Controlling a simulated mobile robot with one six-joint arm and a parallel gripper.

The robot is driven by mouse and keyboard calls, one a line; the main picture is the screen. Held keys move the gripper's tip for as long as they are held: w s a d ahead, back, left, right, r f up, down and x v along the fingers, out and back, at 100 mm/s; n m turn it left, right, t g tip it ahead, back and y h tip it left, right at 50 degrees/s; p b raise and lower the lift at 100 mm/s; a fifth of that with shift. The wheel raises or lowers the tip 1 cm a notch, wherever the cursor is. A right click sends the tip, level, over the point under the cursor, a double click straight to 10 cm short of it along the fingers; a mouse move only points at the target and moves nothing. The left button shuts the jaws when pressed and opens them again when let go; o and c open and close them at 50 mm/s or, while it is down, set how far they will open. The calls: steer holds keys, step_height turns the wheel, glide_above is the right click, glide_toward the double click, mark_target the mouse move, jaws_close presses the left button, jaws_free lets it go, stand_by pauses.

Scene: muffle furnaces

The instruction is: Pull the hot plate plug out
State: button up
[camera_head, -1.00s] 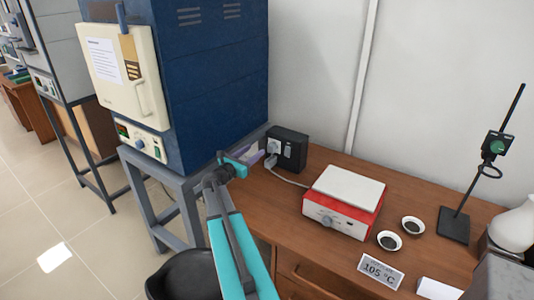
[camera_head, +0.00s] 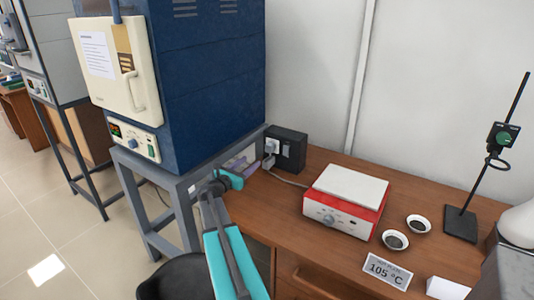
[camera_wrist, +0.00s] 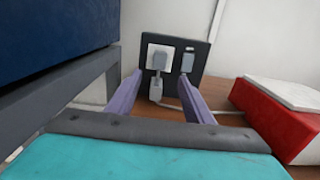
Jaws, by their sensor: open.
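The black socket box (camera_head: 286,150) stands at the back left of the bench, against the wall. In the wrist view its white socket plate (camera_wrist: 151,49) has a grey plug (camera_wrist: 158,62) against it. A light grey piece (camera_wrist: 155,93) with a cord hangs just below; I cannot tell how far the plug is seated. The cord runs right to the red and white hot plate (camera_head: 343,203). My gripper (camera_head: 250,163) is open, in front of the box. In the wrist view its purple fingers (camera_wrist: 160,92) stand on either side of the plug's line, with nothing gripped.
A blue furnace (camera_head: 210,80) on a grey metal stand (camera_head: 170,180) is close on the left of my gripper. Two small dishes (camera_head: 395,240), a 105 °C sign (camera_head: 388,271) and a clamp stand (camera_head: 460,223) are on the right. Bare bench lies in front of the box.

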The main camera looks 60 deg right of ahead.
mark_target(268, 149)
steer(key=shift+d, duration=0.2)
steer(key=shift+d+p, duration=1.6)
steer(key=shift+d, duration=5.15)
steer(key=shift+s, duration=0.1)
jaws_close()
